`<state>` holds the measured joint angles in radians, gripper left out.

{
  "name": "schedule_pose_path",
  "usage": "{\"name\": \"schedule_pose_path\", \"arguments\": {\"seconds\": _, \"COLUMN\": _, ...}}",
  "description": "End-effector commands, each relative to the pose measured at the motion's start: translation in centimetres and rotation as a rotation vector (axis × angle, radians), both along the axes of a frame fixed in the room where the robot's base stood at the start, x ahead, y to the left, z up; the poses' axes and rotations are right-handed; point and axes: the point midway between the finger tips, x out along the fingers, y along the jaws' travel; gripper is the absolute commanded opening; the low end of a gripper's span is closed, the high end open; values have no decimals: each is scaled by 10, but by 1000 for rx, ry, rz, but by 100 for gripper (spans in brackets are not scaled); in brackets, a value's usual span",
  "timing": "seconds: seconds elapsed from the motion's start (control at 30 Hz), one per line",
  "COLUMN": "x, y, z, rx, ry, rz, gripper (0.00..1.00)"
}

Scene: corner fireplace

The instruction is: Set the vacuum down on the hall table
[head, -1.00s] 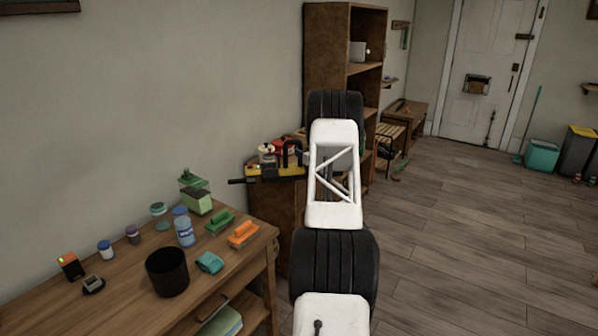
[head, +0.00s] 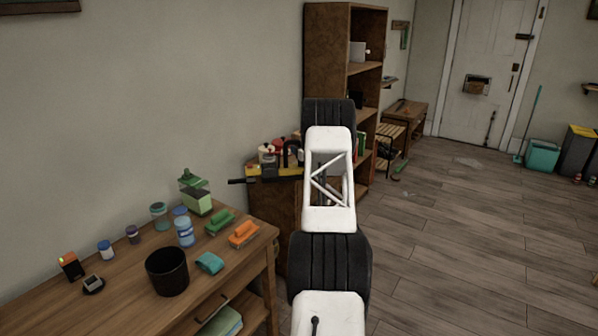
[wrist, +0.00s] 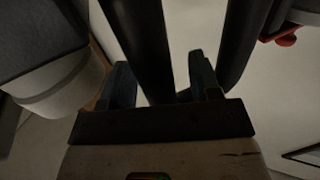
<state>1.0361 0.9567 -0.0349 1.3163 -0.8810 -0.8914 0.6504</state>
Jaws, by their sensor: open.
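A yellow and black tool with a dark loop handle, which looks like the vacuum (head: 268,172), rests on top of a brown wooden cabinet (head: 268,208) in the head view. Its right end is hidden behind my arm. I cannot tell for sure whether that cabinet is the hall table. My gripper is hidden by my arm in the head view. In the wrist view my gripper (wrist: 160,85) is open, with a dark bar (wrist: 145,40) between its two fingers. A second dark bar (wrist: 245,40) runs outside the right finger.
A wooden table (head: 110,312) at left holds a black cup (head: 167,272), bottles, brushes and a teal cloth (head: 209,263). Red and white items (head: 268,152) stand behind the vacuum. A tall shelf (head: 325,60) rises behind my arm. The floor at right is largely clear.

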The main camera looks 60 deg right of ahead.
Motion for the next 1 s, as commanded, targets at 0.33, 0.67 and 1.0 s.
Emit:
{"name": "schedule_pose_path", "arguments": {"seconds": 0.33, "x": 10, "y": -4, "z": 0, "rx": 1, "ry": 0, "rz": 0, "gripper": 57}}
{"name": "schedule_pose_path", "arguments": {"seconds": 0.67, "x": 10, "y": -4, "z": 0, "rx": 0, "ry": 0, "rz": 0, "gripper": 57}}
{"name": "schedule_pose_path", "arguments": {"seconds": 1.0, "x": 10, "y": -4, "z": 0, "rx": 0, "ry": 0, "rz": 0, "gripper": 24}}
